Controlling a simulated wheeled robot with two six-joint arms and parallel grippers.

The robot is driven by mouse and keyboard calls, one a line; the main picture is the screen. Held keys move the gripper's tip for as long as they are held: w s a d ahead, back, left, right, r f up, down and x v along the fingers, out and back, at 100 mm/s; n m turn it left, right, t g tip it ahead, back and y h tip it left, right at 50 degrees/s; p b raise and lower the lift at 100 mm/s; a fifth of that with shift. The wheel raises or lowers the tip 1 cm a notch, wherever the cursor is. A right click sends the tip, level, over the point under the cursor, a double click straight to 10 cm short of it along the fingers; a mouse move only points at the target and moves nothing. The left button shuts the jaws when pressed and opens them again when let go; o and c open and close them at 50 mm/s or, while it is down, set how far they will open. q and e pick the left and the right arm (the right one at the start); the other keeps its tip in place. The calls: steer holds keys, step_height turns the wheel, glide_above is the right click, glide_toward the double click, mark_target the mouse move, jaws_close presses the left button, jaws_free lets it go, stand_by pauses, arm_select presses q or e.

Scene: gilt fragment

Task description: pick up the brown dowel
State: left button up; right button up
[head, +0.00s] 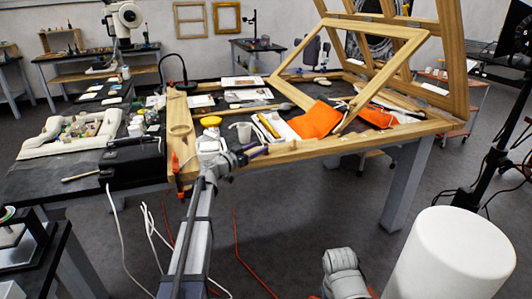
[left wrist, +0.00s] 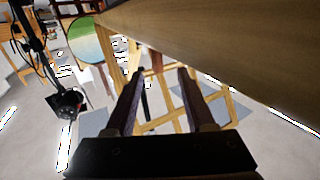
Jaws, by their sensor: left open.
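A long light-brown stick (head: 248,106) lies across the wood-framed table in the head view; I cannot tell surely whether it is the dowel. My left gripper (head: 261,150) is at the table's front edge, nearer to me than the stick and apart from it. In the left wrist view, its two dark fingers (left wrist: 161,72) are spread, with nothing held between them. No dowel can be made out in that view. My right gripper does not show.
The table's wooden front rail (head: 330,146) is close to my left gripper. An orange cloth (head: 316,120), a yellow-lidded jar (head: 211,122) and a grey cup (head: 244,132) stand or lie nearby. A large wooden frame (head: 385,55) leans over the table's right side.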

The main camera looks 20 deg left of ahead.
arm_select(q)
steer(key=x, duration=0.5)
steer(key=shift+s+f, duration=0.1)
steer(key=shift+f, duration=0.1)
steer(key=shift+s, duration=0.1)
jaws_close()
